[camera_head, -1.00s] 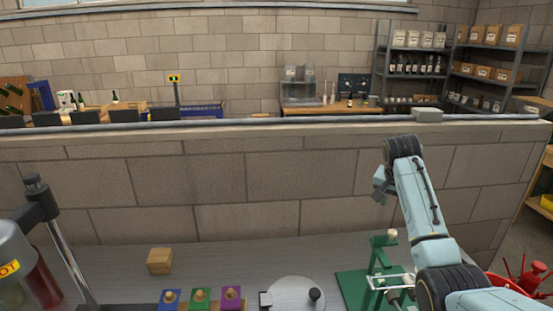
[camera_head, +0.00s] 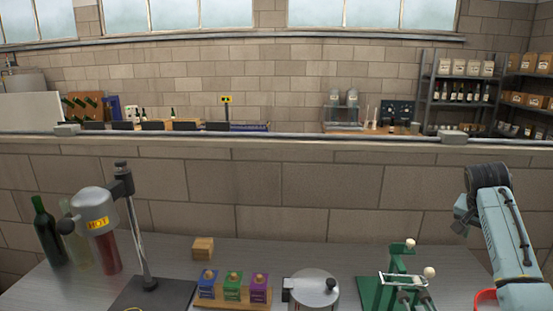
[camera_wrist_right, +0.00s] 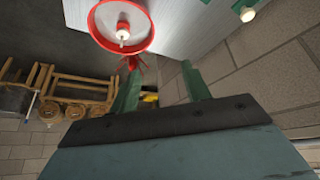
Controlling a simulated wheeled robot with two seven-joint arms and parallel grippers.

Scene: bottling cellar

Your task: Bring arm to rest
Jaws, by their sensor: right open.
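My right arm, pale blue with black joints, rises at the right edge in the head view. Its gripper (camera_head: 463,211) shows there only as a small part in front of the block wall. In the right wrist view its two green fingers (camera_wrist_right: 161,90) are apart with nothing held between them. The fingers point toward a red round dish (camera_wrist_right: 122,26) and a red pronged thing beyond them, apart from both. My left gripper is not in view.
The grey bench holds a green stand (camera_head: 398,277), a round grey device (camera_head: 314,289), three coloured boxes (camera_head: 232,289), a wooden block (camera_head: 203,248), a heat lamp marked HOT (camera_head: 97,211) and a green bottle (camera_head: 45,232). A block wall (camera_head: 270,190) stands behind.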

